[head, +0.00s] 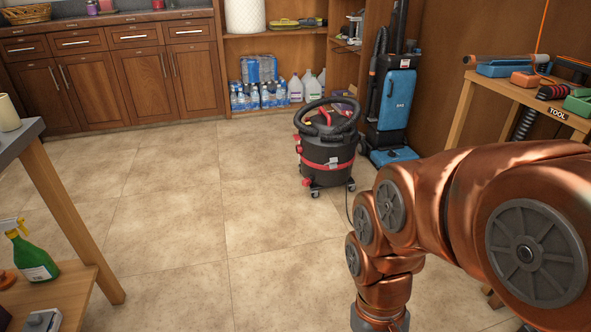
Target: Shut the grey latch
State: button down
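I cannot make out a grey latch for certain in the head view. A black and red shop vacuum (327,150) stands on the floor; a small pale patch (333,161) shows on its red band, too small to tell what it is. A grey and white object (42,321) lies on the low wooden shelf at the bottom left, partly cut off. My copper arm comes in from the right and bends down to the bottom edge. My gripper is below the frame, out of view.
The tiled floor (170,220) is clear in the middle. A blue upright vacuum (396,100) stands behind the shop vacuum. A wooden tool bench (465,105) is at right. A table leg (72,220) and a green spray bottle (32,258) are at left. Bottled water (262,97) sits by the back shelf.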

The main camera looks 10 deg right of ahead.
aim_at(332, 164)
jog(key=u, duration=0.45)
jog(key=i, duration=1.8)
jog(key=z, duration=0.8)
